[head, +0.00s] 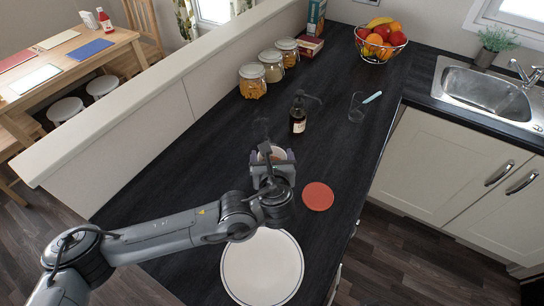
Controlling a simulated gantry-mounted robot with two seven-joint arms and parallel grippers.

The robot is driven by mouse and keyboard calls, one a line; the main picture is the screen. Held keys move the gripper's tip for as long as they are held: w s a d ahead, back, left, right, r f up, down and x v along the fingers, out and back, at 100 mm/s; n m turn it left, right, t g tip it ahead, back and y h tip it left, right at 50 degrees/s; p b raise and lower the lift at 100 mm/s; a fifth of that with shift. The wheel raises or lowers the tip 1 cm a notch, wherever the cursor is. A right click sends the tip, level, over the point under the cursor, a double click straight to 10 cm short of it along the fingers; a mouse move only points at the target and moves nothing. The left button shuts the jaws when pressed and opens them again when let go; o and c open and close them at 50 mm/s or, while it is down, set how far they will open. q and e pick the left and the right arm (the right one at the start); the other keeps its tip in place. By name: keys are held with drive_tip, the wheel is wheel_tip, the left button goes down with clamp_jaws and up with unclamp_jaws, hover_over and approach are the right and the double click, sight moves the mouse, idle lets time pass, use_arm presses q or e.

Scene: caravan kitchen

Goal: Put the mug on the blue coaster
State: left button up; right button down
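My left gripper (272,160) is over the dark worktop, pointing down, with its fingers at what looks like the mug (271,152). Only a pale rim and a brownish inside of the mug show; the gripper and wrist cover the rest. I cannot tell whether the fingers are shut on it or only around it. A round orange-red coaster (317,196) lies flat and bare to the right of the gripper. No blue coaster is visible; one could be hidden under the arm. My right gripper is not in view.
A large white plate (262,270) lies in front, below my arm. A brown bottle (298,117) and a clear glass (356,108) stand behind the gripper. Jars (252,82) line the left ledge; a fruit basket (380,45) stands at the back. The worktop's right edge is beyond the coaster.

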use_arm(q)
drive_tip(key=shift+f, duration=0.15)
drive_tip(key=o, duration=1.6)
drive_tip(key=shift+o, duration=0.2)
drive_tip(key=b+v, duration=0.1)
drive_tip(key=v, duration=1.1)
drive_tip(key=shift+b, duration=0.4)
drive_tip(key=shift+r, duration=0.2)
